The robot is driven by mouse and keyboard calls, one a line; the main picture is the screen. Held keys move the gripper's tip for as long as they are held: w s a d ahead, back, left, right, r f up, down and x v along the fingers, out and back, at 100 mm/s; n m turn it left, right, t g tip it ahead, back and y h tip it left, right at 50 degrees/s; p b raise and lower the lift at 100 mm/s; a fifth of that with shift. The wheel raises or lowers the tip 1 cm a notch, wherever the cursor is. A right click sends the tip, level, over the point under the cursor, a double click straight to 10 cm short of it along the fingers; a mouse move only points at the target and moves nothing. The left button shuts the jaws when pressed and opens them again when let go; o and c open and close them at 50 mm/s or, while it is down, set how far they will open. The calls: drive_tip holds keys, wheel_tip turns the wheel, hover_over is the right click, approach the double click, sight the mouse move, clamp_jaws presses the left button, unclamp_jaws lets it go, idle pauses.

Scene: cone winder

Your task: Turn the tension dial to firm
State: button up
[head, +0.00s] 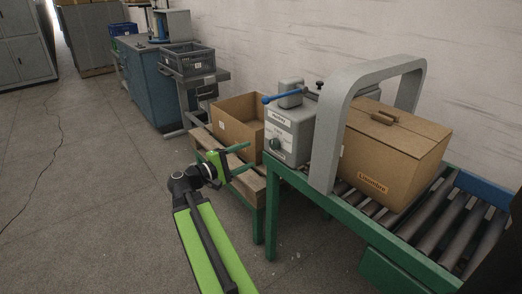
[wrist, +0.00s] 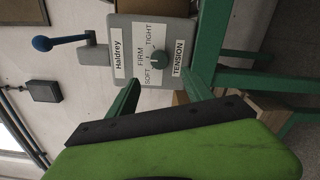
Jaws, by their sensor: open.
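The tension dial is a small round dark green knob (wrist: 160,60) on the grey Haldrey machine's front panel (wrist: 118,82). In the wrist view the panel appears turned sideways, with SOFT, FIRM and TIGHT around the knob and a TENSION label (wrist: 178,57) beside it. I cannot tell which mark the knob points at. In the head view the knob (head: 275,143) is on the grey machine (head: 290,128). My gripper (head: 249,157) is open and empty in front of the panel, apart from the knob. In the wrist view its green fingers (wrist: 160,81) are spread below the knob.
A blue-knobbed lever (head: 282,96) sticks out from the machine's top. An open cardboard box (head: 232,125) stands left of it. A grey arch (head: 328,150) and a closed carton (head: 395,160) stand right on the green roller conveyor (head: 262,190).

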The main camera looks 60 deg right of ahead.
drive_tip(key=v, duration=0.7)
drive_tip(key=shift+a, duration=0.1)
drive_tip(key=w+a+f+n+t+y, duration=0.1)
drive_tip(key=w+a+f+t+y, duration=0.2)
drive_tip(key=w+a+f, duration=0.35)
drive_tip(key=w+a+f+n+t+y, duration=0.1)
drive_tip(key=w+a+f+t+y, duration=0.15)
drive_tip(key=a+f, duration=0.75)
drive_tip(key=a+f+m+y, duration=0.15)
drive_tip(key=a+y, duration=0.25)
drive_tip(key=a, duration=0.4)
drive_tip(key=a+f+y, duration=0.3)
drive_tip(key=a+y, duration=0.1)
drive_tip(key=a, duration=0.5)
drive_tip(key=a+f+y, duration=0.3)
drive_tip(key=a+y, duration=0.1)
drive_tip(key=a, duration=0.4)
wheel_tip(320, 180, up, 31)
drive_tip(key=p, duration=3.1)
drive_tip(key=shift+w+d, duration=0.15)
drive_tip(key=shift+w, duration=0.15)
drive_tip(key=shift+f+h, duration=0.1)
drive_tip(key=shift+h, duration=0.15)
drive_tip(key=shift+c, duration=0.5)
